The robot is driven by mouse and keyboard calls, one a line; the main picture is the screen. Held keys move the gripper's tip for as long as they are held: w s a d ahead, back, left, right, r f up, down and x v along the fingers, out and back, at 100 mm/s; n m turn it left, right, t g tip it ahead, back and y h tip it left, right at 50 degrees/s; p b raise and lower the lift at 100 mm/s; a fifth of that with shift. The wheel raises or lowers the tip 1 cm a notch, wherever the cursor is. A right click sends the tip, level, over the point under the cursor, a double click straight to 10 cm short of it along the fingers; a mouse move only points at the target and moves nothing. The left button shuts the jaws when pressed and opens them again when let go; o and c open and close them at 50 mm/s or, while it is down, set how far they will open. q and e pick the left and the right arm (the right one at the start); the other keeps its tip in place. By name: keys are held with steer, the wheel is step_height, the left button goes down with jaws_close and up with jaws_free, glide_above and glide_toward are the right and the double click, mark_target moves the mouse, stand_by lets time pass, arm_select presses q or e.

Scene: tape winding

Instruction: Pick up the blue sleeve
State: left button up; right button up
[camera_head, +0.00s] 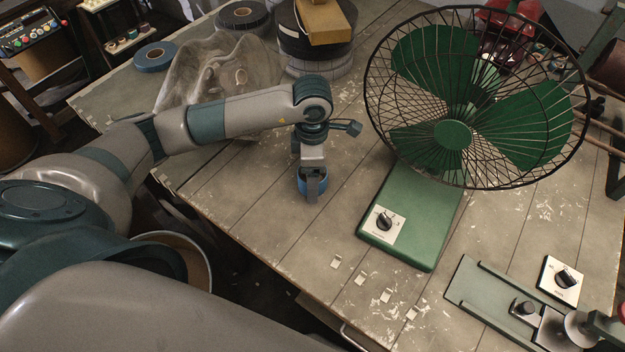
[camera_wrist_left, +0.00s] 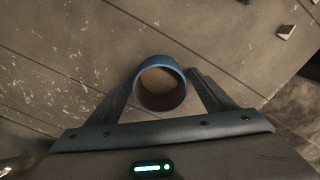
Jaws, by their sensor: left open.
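The blue sleeve (camera_wrist_left: 160,84) is a short hollow ring standing on the wooden table; in the left wrist view I look down into its open end. My left gripper (camera_wrist_left: 160,92) is open, with one finger on each side of the sleeve. I cannot tell whether either finger touches it. In the head view the sleeve (camera_head: 321,184) shows behind the fingers of my left gripper (camera_head: 312,190), which partly hide it. My right gripper is not in view.
A green fan (camera_head: 453,135) on a green base (camera_head: 410,215) stands to the right of the sleeve. A winding device (camera_head: 505,300) is at the lower right. Small pale pieces (camera_head: 361,279) lie near the front edge. Tape rolls (camera_head: 155,57) are at the back left.

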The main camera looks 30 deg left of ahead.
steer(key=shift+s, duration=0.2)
arm_select(q)
steer(key=c, duration=1.1)
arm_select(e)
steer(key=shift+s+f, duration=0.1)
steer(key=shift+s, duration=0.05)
arm_select(q)
steer(key=shift+r, duration=0.15)
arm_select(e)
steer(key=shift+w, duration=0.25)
